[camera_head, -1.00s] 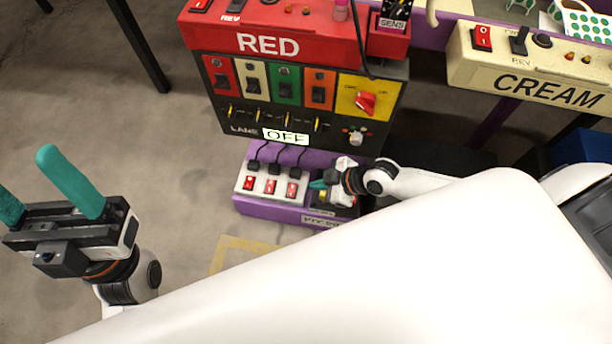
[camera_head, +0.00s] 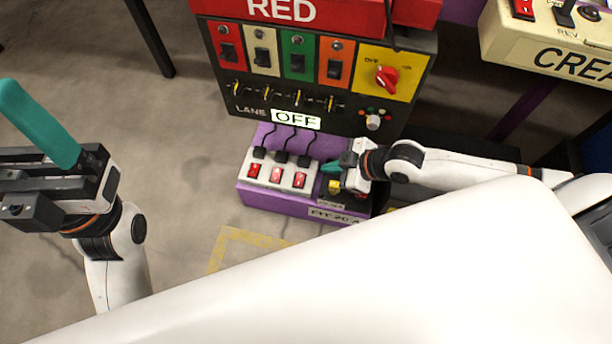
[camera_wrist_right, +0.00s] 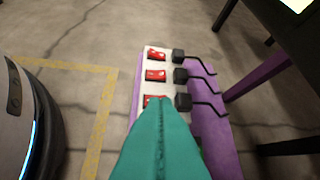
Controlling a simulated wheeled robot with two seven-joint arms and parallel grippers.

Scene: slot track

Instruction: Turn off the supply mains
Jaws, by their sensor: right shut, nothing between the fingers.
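A white power strip (camera_head: 243,178) with three red rocker switches sits on a low purple base (camera_head: 262,203), with black plugs along its back edge. My right gripper (camera_head: 331,168) is shut and empty at the strip's right end, its teal tips close to the rightmost red switch (camera_head: 300,180). In the right wrist view the shut teal fingers (camera_wrist_right: 161,112) partly cover the nearest switch (camera_wrist_right: 150,99); I cannot tell whether they touch it. A small yellow part (camera_head: 335,186) shows beneath the gripper. My left gripper (camera_head: 12,130) is open and empty at the far left, partly cut off.
A black panel (camera_head: 262,110) behind has several coloured switch plates, a red rotary knob (camera_head: 387,79) on yellow, and an "OFF" sign (camera_head: 296,119). A red box (camera_head: 340,14) is above it, and a cream box (camera_head: 540,50) at right.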

